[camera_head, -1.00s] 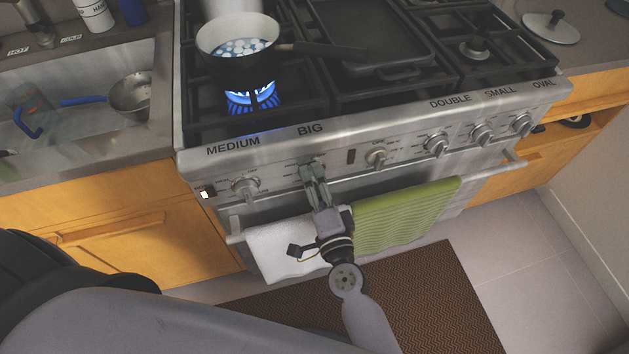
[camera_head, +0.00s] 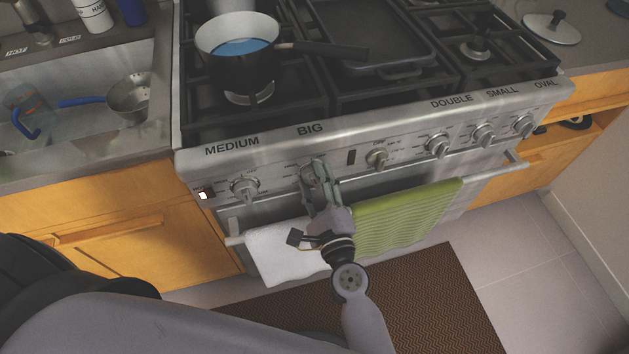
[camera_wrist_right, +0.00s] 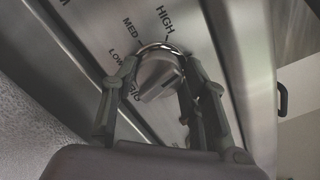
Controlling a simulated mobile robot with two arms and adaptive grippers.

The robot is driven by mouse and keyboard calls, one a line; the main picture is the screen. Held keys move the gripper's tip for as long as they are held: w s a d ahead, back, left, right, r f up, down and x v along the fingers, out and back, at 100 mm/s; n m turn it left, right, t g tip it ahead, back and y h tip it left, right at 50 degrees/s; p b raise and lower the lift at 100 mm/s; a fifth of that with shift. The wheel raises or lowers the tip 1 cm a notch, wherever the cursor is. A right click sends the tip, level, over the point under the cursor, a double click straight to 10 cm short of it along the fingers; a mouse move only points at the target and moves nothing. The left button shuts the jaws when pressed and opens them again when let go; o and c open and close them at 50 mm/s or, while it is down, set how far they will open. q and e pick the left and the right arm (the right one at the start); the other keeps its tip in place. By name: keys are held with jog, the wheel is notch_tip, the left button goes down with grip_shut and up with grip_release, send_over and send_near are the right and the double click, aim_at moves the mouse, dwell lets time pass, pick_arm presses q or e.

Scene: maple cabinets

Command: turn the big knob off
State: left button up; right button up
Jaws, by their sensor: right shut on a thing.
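The big knob (camera_head: 312,169) is a round metal knob on the stove's front panel, below the word BIG. My right gripper (camera_head: 314,181) is shut on it, with one finger on each side. In the right wrist view the knob (camera_wrist_right: 158,76) sits between the two fingers (camera_wrist_right: 158,82), tilted, beside the marks HIGH, MED and LOW. Part of its dial is hidden by the gripper. The saucepan (camera_head: 236,50) stands on the front left burner, holding blue liquid, and no flame shows under it. My left gripper is out of view.
The medium knob (camera_head: 244,188) is left of my right gripper, and another knob (camera_head: 377,158) is to its right. A white towel (camera_head: 281,252) and a green towel (camera_head: 408,215) hang on the oven handle (camera_head: 492,171) below. A sink (camera_head: 60,110) is at the left.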

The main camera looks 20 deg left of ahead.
jog(key=shift+m, duration=0.6)
jog(key=o, duration=1.1)
jog(key=shift+o, duration=0.2)
jog(key=v, duration=1.2)
